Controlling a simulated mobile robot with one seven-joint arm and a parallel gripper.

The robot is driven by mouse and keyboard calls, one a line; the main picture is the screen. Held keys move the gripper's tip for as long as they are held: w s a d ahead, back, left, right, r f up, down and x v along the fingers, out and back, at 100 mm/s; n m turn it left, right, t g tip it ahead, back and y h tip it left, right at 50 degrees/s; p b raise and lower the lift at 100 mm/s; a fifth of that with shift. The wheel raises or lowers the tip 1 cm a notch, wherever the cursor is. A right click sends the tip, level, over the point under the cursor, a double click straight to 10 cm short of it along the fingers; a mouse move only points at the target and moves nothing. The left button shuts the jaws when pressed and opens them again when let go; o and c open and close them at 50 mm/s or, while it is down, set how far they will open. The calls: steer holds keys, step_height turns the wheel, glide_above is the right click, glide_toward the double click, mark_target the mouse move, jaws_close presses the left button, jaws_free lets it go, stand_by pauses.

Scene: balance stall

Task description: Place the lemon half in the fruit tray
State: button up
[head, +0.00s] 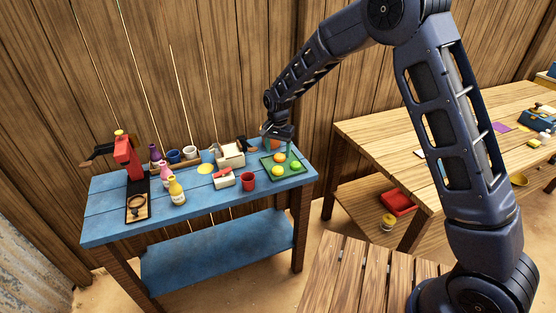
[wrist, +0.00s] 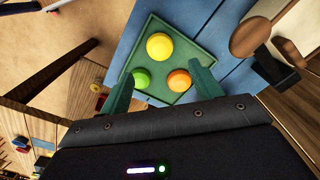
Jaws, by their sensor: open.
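The green fruit tray (head: 268,172) sits at the right end of the blue table, and it fills the middle of the wrist view (wrist: 195,45). A round yellow fruit piece, apparently the lemon half (wrist: 159,46), lies in the tray; it also shows in the head view (head: 278,170). A green fruit piece (wrist: 141,78) and an orange one (wrist: 180,80) lie in the tray nearer my gripper. My gripper (wrist: 160,72) is open and empty above the tray, its green fingers spread over the green and orange pieces. In the head view, my gripper (head: 279,146) is at the tray's back side.
Bottles, mugs and a red press (head: 126,156) stand further left. A wooden table (head: 380,132) is to the right.

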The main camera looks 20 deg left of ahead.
step_height(320, 180, up, 4)
steer(key=shift+f, duration=0.1)
steer(key=w+d+r+t, duration=0.1)
steer(key=w+d+r, duration=0.1)
steer(key=d+r, duration=0.7)
steer(key=w+d+r+y, duration=0.15)
steer(key=d+r, duration=0.25)
steer(key=d, duration=0.8)
steer(key=w+d+r+t, duration=0.1)
steer(key=w+d+r, duration=0.2)
steer(key=d+r, duration=0.6)
steer(key=s+d+r, duration=0.1)
steer(key=s+d, duration=0.2)
steer(key=d, duration=0.3)
steer(key=s+d+r+t, duration=0.1)
steer(key=s+d, duration=0.1)
steer(key=d, duration=0.5)
steer(key=s+d+r, duration=0.1)
steer(key=s+d, duration=0.2)
steer(key=d, duration=0.3)
steer(key=s+d+f+t+h, duration=0.1)
steer(key=s+d, duration=1)
steer(key=s, duration=0.2)
steer(key=shift+d+t, duration=0.3)
steer(key=shift+d, duration=0.05)
